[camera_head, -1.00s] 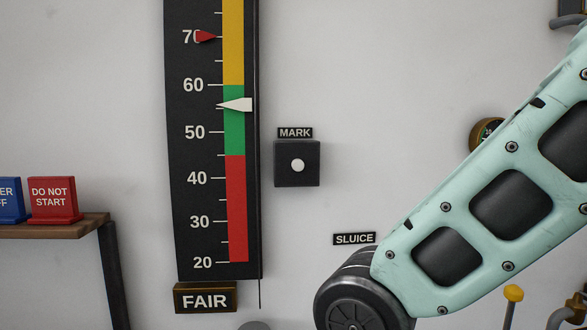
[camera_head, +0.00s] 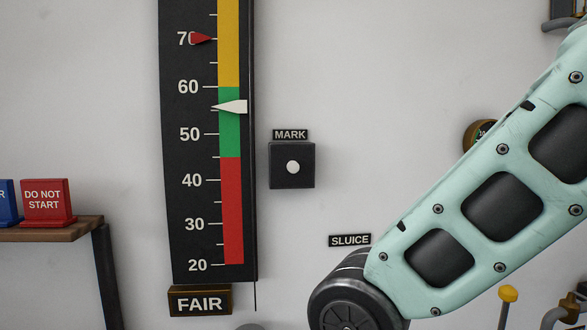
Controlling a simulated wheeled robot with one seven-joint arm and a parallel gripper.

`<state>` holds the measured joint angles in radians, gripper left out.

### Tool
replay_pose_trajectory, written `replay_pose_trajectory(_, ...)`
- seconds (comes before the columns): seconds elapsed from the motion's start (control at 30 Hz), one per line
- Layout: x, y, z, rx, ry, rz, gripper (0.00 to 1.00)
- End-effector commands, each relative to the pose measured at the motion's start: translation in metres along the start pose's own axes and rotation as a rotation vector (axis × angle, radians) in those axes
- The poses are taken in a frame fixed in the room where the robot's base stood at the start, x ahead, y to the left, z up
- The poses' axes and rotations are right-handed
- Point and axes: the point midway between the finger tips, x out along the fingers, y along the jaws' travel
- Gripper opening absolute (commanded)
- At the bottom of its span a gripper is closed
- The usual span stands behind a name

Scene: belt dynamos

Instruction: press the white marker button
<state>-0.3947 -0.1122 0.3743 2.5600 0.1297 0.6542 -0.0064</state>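The white marker button (camera_head: 292,167) is a small round knob in the middle of a black square box on the wall, under a "MARK" label (camera_head: 290,134). Nothing covers it. The tall black gauge (camera_head: 195,155) stands just left of the box; its white pointer (camera_head: 230,107) is at about 56 in the green band, and a red pointer (camera_head: 200,38) is near 70. My pale green arm crosses the right side, its dark joint below and to the right of the button. My gripper is out of view.
A wooden shelf (camera_head: 60,232) at left holds a red "DO NOT START" sign (camera_head: 46,202) and a blue sign (camera_head: 8,203). A "SLUICE" label (camera_head: 349,240) is beside my arm. A yellow-topped lever (camera_head: 508,294) is at lower right.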

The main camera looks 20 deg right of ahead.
Motion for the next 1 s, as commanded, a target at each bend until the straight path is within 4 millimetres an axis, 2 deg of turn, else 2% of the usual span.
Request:
replay_pose_trajectory(0.03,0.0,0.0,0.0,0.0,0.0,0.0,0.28)
replay_pose_trajectory(0.13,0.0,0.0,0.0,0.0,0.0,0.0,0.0)
replay_pose_trajectory(1.0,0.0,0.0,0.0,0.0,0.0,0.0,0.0)
